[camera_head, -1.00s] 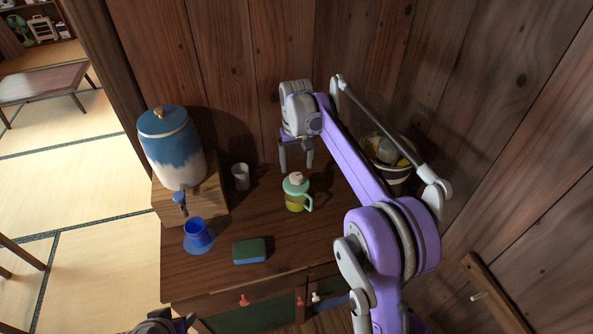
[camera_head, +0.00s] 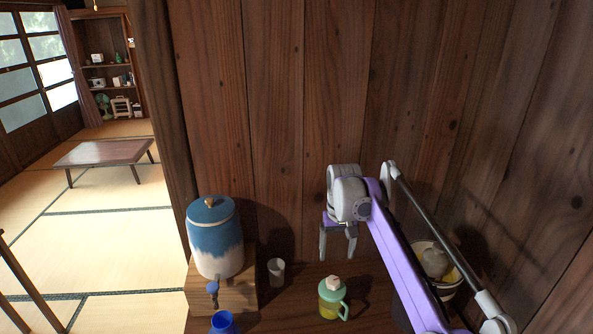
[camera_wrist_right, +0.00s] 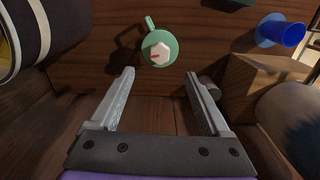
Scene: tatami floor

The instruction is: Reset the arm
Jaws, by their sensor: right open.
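My right gripper (camera_head: 338,241) is open and empty above the back of the wooden counter, close to the plank wall. Its two fingers point down and stand apart in the right wrist view (camera_wrist_right: 160,90). A green-lidded mug with a pale knob (camera_head: 334,298) stands on the counter in front of the gripper, apart from it; it also shows in the right wrist view (camera_wrist_right: 160,48). My right arm reaches in from the lower right. My left gripper is not in view.
A blue and white dispenser (camera_head: 214,240) stands on a wooden box (camera_head: 228,296) at left, with a small cup (camera_head: 276,272) beside it. A blue cup (camera_head: 223,322) is at the lower edge. A bucket (camera_head: 440,268) stands partly behind my arm. A low table (camera_head: 100,153) is far left.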

